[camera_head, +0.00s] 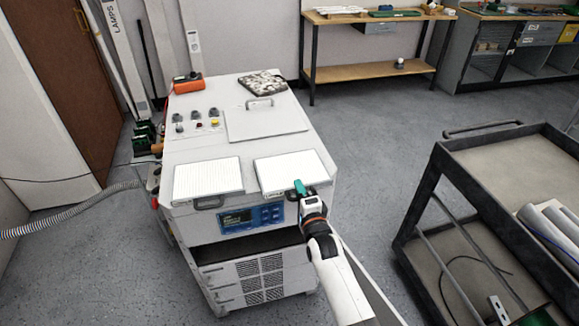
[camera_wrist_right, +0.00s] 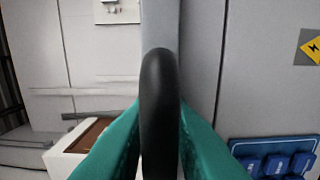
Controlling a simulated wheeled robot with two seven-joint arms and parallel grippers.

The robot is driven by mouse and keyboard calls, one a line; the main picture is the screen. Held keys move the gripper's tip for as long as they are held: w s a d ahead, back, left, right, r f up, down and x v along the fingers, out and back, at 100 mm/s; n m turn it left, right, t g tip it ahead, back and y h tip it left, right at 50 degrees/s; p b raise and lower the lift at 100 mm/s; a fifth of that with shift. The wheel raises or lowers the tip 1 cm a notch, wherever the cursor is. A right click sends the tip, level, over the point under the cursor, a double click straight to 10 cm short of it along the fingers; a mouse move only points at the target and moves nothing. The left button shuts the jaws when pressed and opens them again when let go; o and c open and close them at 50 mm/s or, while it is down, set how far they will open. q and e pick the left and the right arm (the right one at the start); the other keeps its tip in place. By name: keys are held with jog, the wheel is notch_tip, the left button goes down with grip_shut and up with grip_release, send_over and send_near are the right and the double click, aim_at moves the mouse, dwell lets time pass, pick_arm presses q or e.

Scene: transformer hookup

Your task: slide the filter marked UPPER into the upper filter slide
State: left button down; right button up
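Two white filter panels lie flat on top of the grey cabinet's front, a left one (camera_head: 207,177) and a right one (camera_head: 290,168). Each has a dark handle at its front edge. I cannot read which is marked UPPER. My right gripper (camera_head: 300,188) is at the right panel's front edge. In the right wrist view its teal fingers (camera_wrist_right: 160,145) close on both sides of a black handle (camera_wrist_right: 160,100). A dark opening (camera_head: 248,248) shows in the cabinet front below the blue control panel (camera_head: 250,217); I cannot tell which slide it is. My left gripper is out of view.
The cabinet top (camera_head: 180,143) carries a lid with a handle (camera_head: 265,122), knobs, an orange device (camera_head: 188,83) and a speckled block (camera_head: 262,82). A dark cart (camera_head: 480,150) stands at the right. A hose (camera_head: 75,205) lies at the left. Floor between cabinet and cart is clear.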

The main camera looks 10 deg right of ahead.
jog(key=shift+r, duration=0.15)
grip_shut()
jog(key=shift+r+p, duration=1.4)
jog(key=shift+p, duration=0.15)
jog(key=s+p, duration=0.7)
jog(key=s, duration=0.7)
jog(key=shift+d, duration=0.3)
